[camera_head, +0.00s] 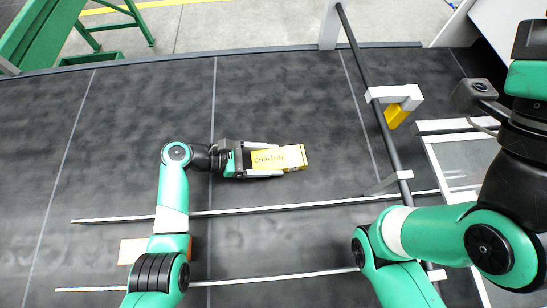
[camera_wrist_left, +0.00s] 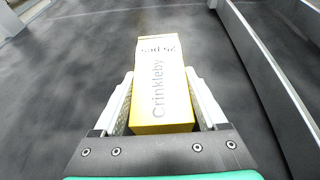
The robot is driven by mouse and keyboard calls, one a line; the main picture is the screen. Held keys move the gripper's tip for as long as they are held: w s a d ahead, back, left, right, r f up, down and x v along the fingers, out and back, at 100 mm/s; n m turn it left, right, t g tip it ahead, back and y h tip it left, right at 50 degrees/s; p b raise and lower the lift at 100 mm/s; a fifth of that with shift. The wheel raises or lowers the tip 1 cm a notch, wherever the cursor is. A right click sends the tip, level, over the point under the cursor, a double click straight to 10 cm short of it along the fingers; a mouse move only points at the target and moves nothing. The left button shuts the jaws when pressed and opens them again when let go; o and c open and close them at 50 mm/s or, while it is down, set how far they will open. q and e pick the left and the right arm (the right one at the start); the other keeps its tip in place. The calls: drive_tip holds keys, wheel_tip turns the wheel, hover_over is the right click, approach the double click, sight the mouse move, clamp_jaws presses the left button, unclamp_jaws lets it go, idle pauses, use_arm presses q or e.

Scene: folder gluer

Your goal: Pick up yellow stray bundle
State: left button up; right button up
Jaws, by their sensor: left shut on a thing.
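The yellow bundle (camera_head: 279,157) lies lengthwise between the fingers of my left gripper (camera_head: 268,159), over the dark surface in the head view. Its white band reads "Crinkleby". In the left wrist view the bundle (camera_wrist_left: 162,90) stands out past the fingertips, with the left gripper's (camera_wrist_left: 162,105) fingers shut on its two sides. I cannot tell if it is touching the surface below. My right arm shows at the right of the head view, but its fingers are not in view.
A dark rail (camera_head: 366,90) with a white bracket (camera_head: 394,94) and a yellow block (camera_head: 396,116) stands to the right. Thin metal strips (camera_head: 300,206) cross the surface in front of the gripper. A flat orange-and-white piece (camera_head: 131,250) lies at the lower left. The dark surface behind the gripper is clear.

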sight(270, 159)
use_arm(q)
wheel_tip(270, 159, up, 9)
drive_tip(key=p, duration=0.3)
drive_tip(key=shift+r, duration=0.3)
